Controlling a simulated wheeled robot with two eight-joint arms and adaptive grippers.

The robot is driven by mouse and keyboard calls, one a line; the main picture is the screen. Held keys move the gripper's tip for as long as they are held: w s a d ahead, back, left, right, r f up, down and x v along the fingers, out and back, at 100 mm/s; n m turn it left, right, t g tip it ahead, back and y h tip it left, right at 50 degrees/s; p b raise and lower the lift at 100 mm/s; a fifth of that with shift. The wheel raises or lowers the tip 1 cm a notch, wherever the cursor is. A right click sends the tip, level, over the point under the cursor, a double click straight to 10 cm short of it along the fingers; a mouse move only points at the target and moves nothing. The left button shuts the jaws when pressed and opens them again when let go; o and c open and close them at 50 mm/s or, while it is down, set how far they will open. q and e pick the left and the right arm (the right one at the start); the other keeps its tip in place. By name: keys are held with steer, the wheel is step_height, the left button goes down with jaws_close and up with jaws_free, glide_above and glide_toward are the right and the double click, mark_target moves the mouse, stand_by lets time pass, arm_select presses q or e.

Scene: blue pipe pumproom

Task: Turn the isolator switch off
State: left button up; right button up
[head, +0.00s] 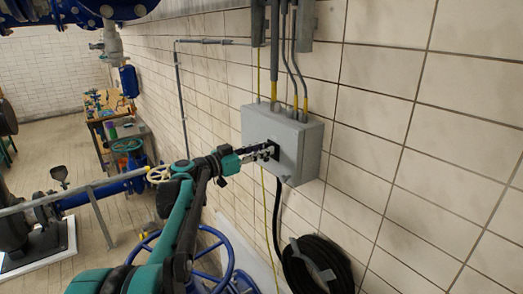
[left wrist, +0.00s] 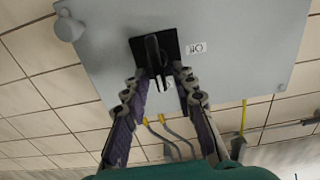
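The isolator switch is a black handle (left wrist: 154,58) on a square black plate (left wrist: 172,46), mounted on the front of a grey box (head: 308,143). In the left wrist view the handle stands lengthwise up and down the picture, and an upside-down label (left wrist: 197,48) that seems to read ON is beside the plate. My left gripper (head: 268,151) reaches the box front. In the left wrist view the gripper (left wrist: 161,80) is open, its fingers on either side of the handle's near end, with visible gaps. In the head view the gripper hides most of the switch. My right gripper is not in view.
Grey and yellow-ended cables (head: 274,80) enter the box top. A coiled black hose (head: 318,268) hangs on the tiled wall below.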

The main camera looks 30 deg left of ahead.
arm_select(q)
jaws_close()
steer(key=shift+w+a+f+n+b, duration=0.1)
steer(key=shift+a+f+n+b, duration=0.3)
steer(key=shift+n, duration=2.45)
steer(key=shift+w+a+f+n+b, duration=0.15)
steer(key=shift+n+b, duration=0.5)
steer(key=shift+n, duration=2.15)
steer(key=shift+a+f+n+b, duration=0.15)
steer(key=shift+f+n+b, duration=0.25)
steer(key=shift+n, duration=2.45)
steer(key=shift+o, duration=1.9)
jaws_free()
steer(key=shift+r, duration=0.1)
steer(key=shift+w, duration=0.1)
